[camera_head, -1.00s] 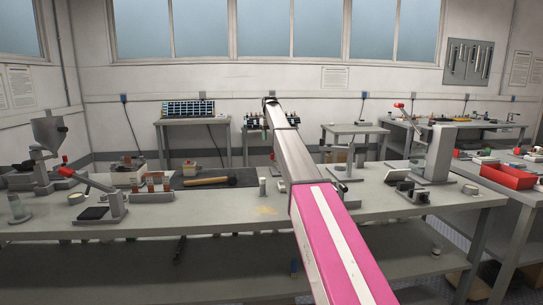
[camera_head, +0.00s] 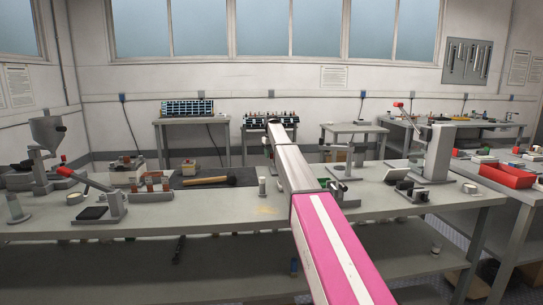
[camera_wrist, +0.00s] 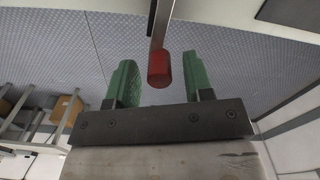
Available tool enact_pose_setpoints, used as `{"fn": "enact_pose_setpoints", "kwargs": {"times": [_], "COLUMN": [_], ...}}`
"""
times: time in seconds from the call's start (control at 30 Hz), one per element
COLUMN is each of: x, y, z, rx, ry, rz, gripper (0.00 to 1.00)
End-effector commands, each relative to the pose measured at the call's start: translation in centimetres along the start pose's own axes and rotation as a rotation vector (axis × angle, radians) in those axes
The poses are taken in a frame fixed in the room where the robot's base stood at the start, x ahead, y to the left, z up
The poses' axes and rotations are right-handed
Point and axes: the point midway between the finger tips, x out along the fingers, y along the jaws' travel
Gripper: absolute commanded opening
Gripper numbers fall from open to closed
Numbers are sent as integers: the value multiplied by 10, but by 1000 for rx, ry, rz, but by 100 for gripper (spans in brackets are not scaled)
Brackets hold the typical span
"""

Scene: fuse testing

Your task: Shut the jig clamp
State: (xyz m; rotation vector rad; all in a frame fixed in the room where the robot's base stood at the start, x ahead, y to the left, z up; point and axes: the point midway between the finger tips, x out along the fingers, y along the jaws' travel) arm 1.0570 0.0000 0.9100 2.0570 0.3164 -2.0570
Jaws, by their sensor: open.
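In the wrist view, my gripper (camera_wrist: 159,60) has its two green fingers apart. A red grip (camera_wrist: 159,70) on a thin metal lever (camera_wrist: 158,22) lies between them, with a visible gap on each side. The body that this lever belongs to is out of that view, so I cannot tell which fixture it is. In the head view, my pink and grey arm reaches forward over the bench, and my fingers are hidden behind it. A clamp-like fixture (camera_head: 100,208) with a raised red-tipped lever stands at the bench's left.
The grey bench (camera_head: 190,222) crosses the view. A hammer (camera_head: 208,181) lies on a dark mat left of my arm. A press (camera_head: 438,153) with a red-tipped lever and a red tray (camera_head: 507,176) stand at the right. The wrist view shows patterned floor (camera_wrist: 230,50) and a cardboard box (camera_wrist: 66,108).

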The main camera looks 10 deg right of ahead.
Motion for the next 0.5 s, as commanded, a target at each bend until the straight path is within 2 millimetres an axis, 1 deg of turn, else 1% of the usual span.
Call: {"fn": "enact_pose_setpoints", "kwargs": {"times": [0.23, 0.27, 0.3, 0.37, 0.4, 0.5], "x": [2, 2, 2, 2, 2, 2], "y": [0, 0, 0, 0, 0, 0], "z": [0, 0, 0, 0, 0, 0], "rx": [0, 0, 0, 0, 0, 0], "ry": [0, 0, 0, 0, 0, 0], "rz": [0, 0, 0, 0, 0, 0], "gripper": [47, 44, 31, 11, 0, 0]}}
